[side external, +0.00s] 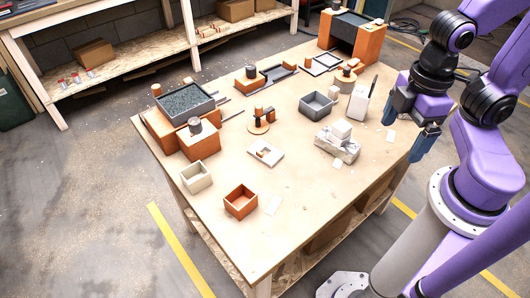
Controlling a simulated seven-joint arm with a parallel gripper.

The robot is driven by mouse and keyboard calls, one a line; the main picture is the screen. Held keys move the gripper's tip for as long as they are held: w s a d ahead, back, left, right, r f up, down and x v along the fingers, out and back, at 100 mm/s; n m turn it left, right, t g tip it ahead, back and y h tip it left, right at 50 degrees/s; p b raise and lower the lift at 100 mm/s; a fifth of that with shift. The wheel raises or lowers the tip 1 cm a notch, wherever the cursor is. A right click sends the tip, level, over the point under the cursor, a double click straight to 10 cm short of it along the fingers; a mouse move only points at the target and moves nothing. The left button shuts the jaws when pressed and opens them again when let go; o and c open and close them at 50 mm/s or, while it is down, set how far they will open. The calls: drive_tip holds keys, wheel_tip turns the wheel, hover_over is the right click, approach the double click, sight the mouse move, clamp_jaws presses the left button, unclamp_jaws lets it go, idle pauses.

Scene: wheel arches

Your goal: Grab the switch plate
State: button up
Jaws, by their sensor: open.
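A flat white square plate (265,152) with small brown pieces on it lies near the middle of the wooden table; it may be the switch plate, but it is too small to be sure. Small flat white pieces also lie at the front (273,205), by the stone block (338,163) and near the right edge (391,135); I cannot tell what they are. My gripper (401,141) is open and empty, with blue fingers, over the table's right edge. It is apart from all of these.
The table (225,240) holds an orange open box (241,202), a cream box (196,177), a grey bin (316,105) and a white-grey stone block (340,147). A grey tray on orange blocks (184,104) stands at the left. The front of the table is mostly clear.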

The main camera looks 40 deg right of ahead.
sight(256, 145)
drive_tip(key=w+d+f+n+t+h, duration=0.3)
drive_tip(key=w+n+t+h, duration=0.2)
drive_tip(key=w, duration=0.2)
drive_tip(key=w+d+f+n+t+h, duration=0.2)
drive_tip(key=w+n+t+h, duration=0.25)
drive_tip(key=w+n, duration=0.2)
drive_tip(key=a+f+n+t+y, duration=0.1)
drive_tip(key=a+f+n+y, duration=0.2)
drive_tip(key=f+n+y, duration=0.1)
drive_tip(key=w+a+f+n+t+y, duration=0.1)
drive_tip(key=a+f+n+y, duration=0.2)
drive_tip(key=a+f+n, duration=0.1)
drive_tip(key=w+a+f+n+t+y, duration=0.1)
drive_tip(key=a+f+n+y, duration=0.3)
drive_tip(key=n, duration=0.2)
drive_tip(key=shift+w+f+t+y, duration=0.1)
drive_tip(key=shift+f+t+y, duration=0.25)
drive_tip(key=shift+w+f, duration=0.1)
drive_tip(key=shift+f, duration=0.05)
drive_tip(key=x, duration=1.7)
drive_tip(key=shift+a, duration=0.1)
drive_tip(key=c, duration=1.1)
